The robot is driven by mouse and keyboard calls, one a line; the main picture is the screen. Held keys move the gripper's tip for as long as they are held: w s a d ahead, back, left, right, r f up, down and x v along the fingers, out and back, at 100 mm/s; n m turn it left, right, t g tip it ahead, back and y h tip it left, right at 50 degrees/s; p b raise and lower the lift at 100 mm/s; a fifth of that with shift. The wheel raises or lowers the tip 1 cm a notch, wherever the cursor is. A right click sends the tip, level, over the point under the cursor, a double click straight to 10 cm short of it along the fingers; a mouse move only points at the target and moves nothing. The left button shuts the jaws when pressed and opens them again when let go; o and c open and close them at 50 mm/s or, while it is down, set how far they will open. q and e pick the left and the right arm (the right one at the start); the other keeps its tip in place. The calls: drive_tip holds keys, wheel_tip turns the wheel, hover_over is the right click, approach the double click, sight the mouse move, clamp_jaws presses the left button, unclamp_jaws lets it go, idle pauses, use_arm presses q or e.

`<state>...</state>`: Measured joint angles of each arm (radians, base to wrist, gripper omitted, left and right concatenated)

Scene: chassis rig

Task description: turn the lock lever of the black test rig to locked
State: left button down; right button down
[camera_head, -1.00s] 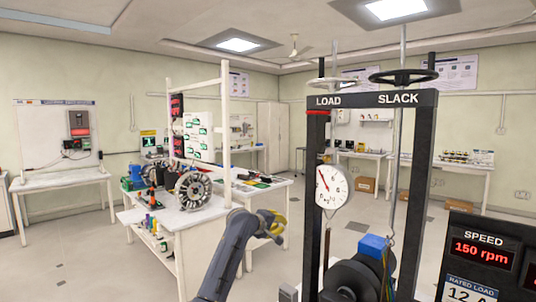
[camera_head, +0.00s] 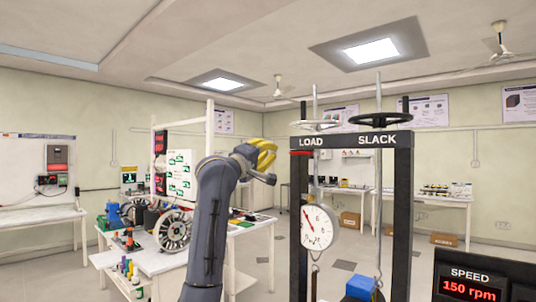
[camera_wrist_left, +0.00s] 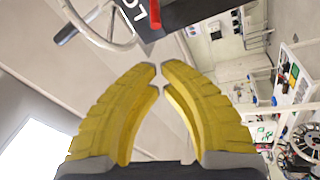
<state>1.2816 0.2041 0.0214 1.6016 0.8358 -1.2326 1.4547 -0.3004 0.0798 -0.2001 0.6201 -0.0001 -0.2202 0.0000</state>
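The black test rig (camera_head: 402,215) stands right of centre in the head view, with LOAD and SLACK printed on its top beam. A small red part (camera_head: 301,152) sits at the top of its left post; I cannot tell whether it is the lock lever. It also shows in the left wrist view (camera_wrist_left: 155,14), beside the black beam. My left gripper (camera_head: 268,160) is raised to about beam height, left of the left post in the picture. In the left wrist view its yellow fingertips (camera_wrist_left: 159,76) nearly meet, with nothing between them. My right gripper is out of view.
A round dial (camera_head: 318,228) hangs inside the frame. A speed display (camera_head: 472,288) reads 150 rpm at lower right. A white bench (camera_head: 205,232) with equipment stands behind my left arm.

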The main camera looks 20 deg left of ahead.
sight(301, 153)
use_arm(q)
drive_tip(key=shift+w+d+r, duration=0.15)
drive_tip(key=shift+w+d, duration=0.9)
drive_tip(key=shift+w, duration=0.2)
drive_tip(key=shift+w+d+r, duration=0.1)
drive_tip(key=shift+w+d, duration=0.95)
drive_tip(key=shift+w, duration=0.2)
drive_tip(key=shift+s+y, duration=0.15)
drive_tip(key=shift+y, duration=0.15)
